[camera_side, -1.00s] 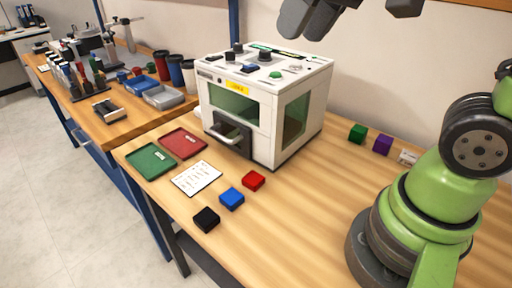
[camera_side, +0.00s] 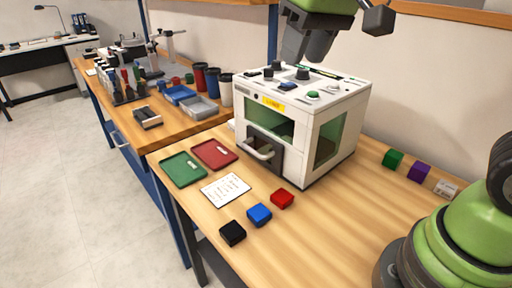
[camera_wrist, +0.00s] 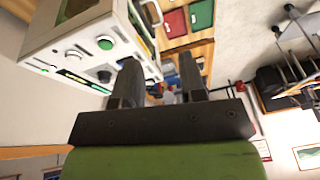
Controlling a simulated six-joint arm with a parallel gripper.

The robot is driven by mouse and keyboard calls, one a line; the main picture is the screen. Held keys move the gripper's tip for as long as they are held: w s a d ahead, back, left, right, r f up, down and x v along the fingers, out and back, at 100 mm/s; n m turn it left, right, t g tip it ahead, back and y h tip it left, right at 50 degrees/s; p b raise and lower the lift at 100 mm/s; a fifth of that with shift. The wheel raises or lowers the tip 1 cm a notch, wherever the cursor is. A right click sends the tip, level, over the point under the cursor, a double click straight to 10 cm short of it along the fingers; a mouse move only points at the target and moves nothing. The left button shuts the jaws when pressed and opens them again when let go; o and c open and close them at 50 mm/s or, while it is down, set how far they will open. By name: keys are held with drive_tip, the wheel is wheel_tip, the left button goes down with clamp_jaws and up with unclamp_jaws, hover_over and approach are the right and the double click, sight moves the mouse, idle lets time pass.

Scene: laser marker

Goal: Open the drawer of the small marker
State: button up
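The small marker is a white box (camera_side: 325,120) with a green-tinted window in front and knobs and buttons on top. Its drawer (camera_side: 275,148) is the dark panel low on the front, with a pale bar handle (camera_side: 262,153); it looks shut. My gripper (camera_side: 302,57) is above the back of the marker's top, pointing down, apart from the drawer handle. In the wrist view my gripper (camera_wrist: 159,63) has its two dark fingers spread with nothing held between them. The marker's top (camera_wrist: 85,50) shows at the upper left there; the drawer cannot be made out clearly.
A green tray (camera_side: 184,169), a red tray (camera_side: 214,154) and a paper sheet (camera_side: 225,190) lie before the marker. Black (camera_side: 232,233), blue (camera_side: 259,215) and red (camera_side: 282,199) blocks sit nearer. Green (camera_side: 393,158) and purple (camera_side: 419,171) blocks are to the right.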

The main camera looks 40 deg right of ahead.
drive_tip(key=w+f+n+g+h, duration=0.1)
drive_tip(key=w+f+g, duration=0.1)
drive_tip(key=w+f, duration=0.55)
drive_tip(key=g+h, duration=0.1)
approach(256, 152)
drive_tip(key=shift+n, duration=0.4)
drive_tip(key=f, duration=0.5)
drive_tip(key=d+f, duration=0.1)
drive_tip(key=f, duration=0.2)
drive_tip(key=shift+w+d+f, duration=0.1)
drive_tip(key=shift+w+f, duration=0.1)
drive_tip(key=shift+w, duration=0.05)
clamp_jaws()
